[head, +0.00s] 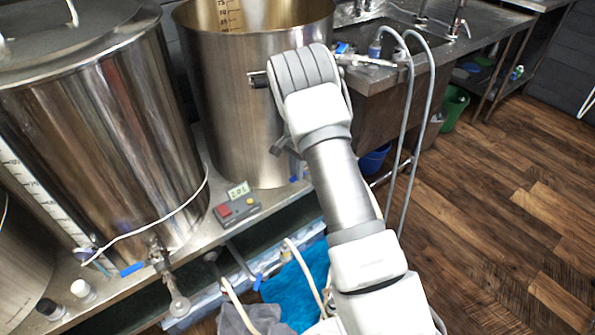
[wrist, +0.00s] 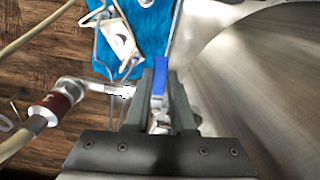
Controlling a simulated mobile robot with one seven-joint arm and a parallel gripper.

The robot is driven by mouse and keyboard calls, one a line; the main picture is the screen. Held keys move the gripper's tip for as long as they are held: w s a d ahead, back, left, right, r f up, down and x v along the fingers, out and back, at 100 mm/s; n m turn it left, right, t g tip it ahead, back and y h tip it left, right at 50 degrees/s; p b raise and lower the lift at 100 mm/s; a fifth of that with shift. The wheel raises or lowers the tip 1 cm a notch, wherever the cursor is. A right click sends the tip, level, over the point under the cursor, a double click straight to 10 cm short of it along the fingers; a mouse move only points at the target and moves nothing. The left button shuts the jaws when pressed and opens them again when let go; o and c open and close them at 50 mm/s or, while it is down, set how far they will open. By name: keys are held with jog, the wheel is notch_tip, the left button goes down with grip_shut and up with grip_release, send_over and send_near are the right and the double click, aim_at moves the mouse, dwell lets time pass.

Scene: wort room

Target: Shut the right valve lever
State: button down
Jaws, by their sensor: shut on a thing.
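The right valve lever is blue and shows in the wrist view (wrist: 160,76), between the two dark fingers of my gripper (wrist: 159,92). The fingers are shut on it. A metal valve body lies just below it, partly hidden by the gripper. In the head view my arm reaches down to the front of the right steel pot (head: 235,110). There a small bit of blue (head: 295,179) shows beside the arm, and most of the valve and gripper are hidden.
The left pot (head: 105,130) has its own valve with a blue lever (head: 132,269). A small controller (head: 237,209) sits between the pots. A hose with a brown fitting (wrist: 55,104) lies beside my gripper. A blue cloth (head: 298,290) is below. Floor at right is clear.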

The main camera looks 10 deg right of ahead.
dwell(0.3)
jog(key=c, duration=0.8)
grip_release()
jog(key=shift+o, duration=0.2)
